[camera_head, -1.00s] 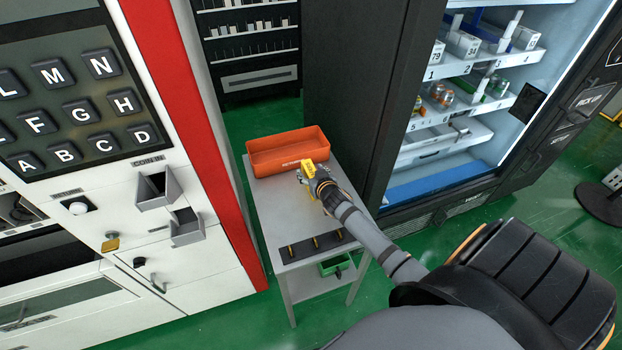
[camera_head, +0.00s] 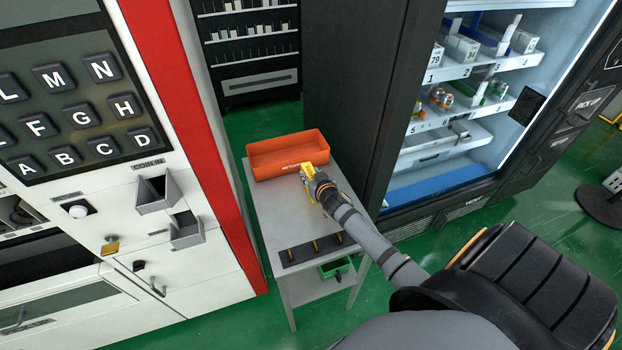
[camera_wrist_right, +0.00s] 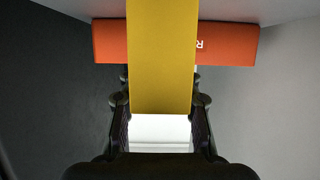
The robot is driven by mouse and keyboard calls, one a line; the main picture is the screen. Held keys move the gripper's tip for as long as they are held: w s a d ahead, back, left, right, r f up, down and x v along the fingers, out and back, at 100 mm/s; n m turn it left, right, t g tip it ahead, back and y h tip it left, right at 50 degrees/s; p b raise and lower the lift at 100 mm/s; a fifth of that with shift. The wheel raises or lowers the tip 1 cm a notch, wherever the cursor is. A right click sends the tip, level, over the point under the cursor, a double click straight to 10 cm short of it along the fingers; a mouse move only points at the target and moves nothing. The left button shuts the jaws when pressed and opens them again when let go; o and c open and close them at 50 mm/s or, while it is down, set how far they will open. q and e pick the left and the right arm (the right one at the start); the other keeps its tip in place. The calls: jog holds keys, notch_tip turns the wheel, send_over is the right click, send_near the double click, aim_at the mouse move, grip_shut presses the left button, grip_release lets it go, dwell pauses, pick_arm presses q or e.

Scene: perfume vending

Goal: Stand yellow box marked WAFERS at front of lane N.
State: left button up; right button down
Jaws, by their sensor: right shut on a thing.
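My right gripper (camera_head: 313,178) is shut on a yellow box (camera_head: 307,168) and holds it over the grey side table, close to the front wall of the orange tray. In the right wrist view the yellow box (camera_wrist_right: 162,60) stands out between the two fingers; its visible face is plain, and no WAFERS lettering can be read. The N key (camera_head: 103,68) is on the keypad of the white machine at left. The lit vending machine (camera_head: 437,172) at right has numbered lanes; I cannot make out a lane N. My left gripper is not in view.
The orange tray (camera_head: 262,170) sits at the far end of the side table (camera_head: 268,215). A dark strip with several yellow-tipped pegs (camera_head: 290,256) lies at the near end. A green bin (camera_head: 337,268) is below. The dark cabinet side (camera_head: 345,90) stands close at right.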

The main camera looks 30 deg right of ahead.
jog(key=shift+r, duration=0.4)
jog(key=s+r, duration=0.1)
jog(key=r, duration=0.1)
jog(key=s+a+r, duration=0.1)
jog(key=s+r, duration=0.1)
jog(key=r, duration=0.1)
jog(key=s+r, duration=0.1)
jog(key=r, duration=0.2)
jog(key=shift+s+a, duration=0.25)
jog(key=shift+s, duration=0.1)
jog(key=v, duration=1)
jog(key=shift+a+p, duration=0.25)
jog(key=shift+p, duration=0.1)
jog(key=shift+w, duration=0.1)
